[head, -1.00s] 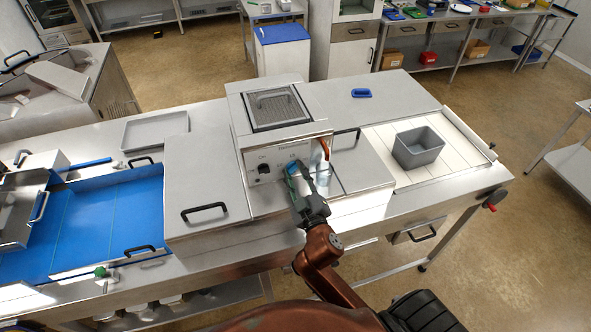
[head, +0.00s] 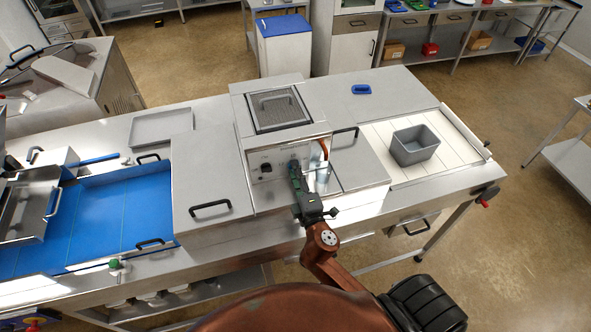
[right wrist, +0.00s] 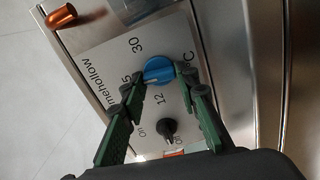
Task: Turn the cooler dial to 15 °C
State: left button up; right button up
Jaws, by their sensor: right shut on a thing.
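The cooler (head: 240,128) is a steel box with a grilled well on top and a pale front panel. Its blue dial (right wrist: 157,69) shows in the right wrist view, on a scale with a readable 30 and 12 and a part-hidden number ending in 5. A pale mark on the dial's lower edge faces roughly between 12 and the part-hidden number. My right gripper (right wrist: 163,80) has its green fingers on both sides of the dial, shut on it. In the head view this gripper (head: 295,168) covers most of the dial. My left gripper is not in view.
A black On/Off knob (right wrist: 168,128) sits beside the dial on the panel. A copper-coloured spout (head: 325,149) is to the right. A grey bin (head: 415,146) stands on the white slatted section. A blue-floored tray area (head: 110,215) lies left.

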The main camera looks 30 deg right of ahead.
jog(key=shift+n, duration=0.6)
jog(key=o, duration=1.1)
jog(key=shift+o, duration=0.2)
jog(key=shift+s, duration=0.1)
jog(key=v, duration=1.2)
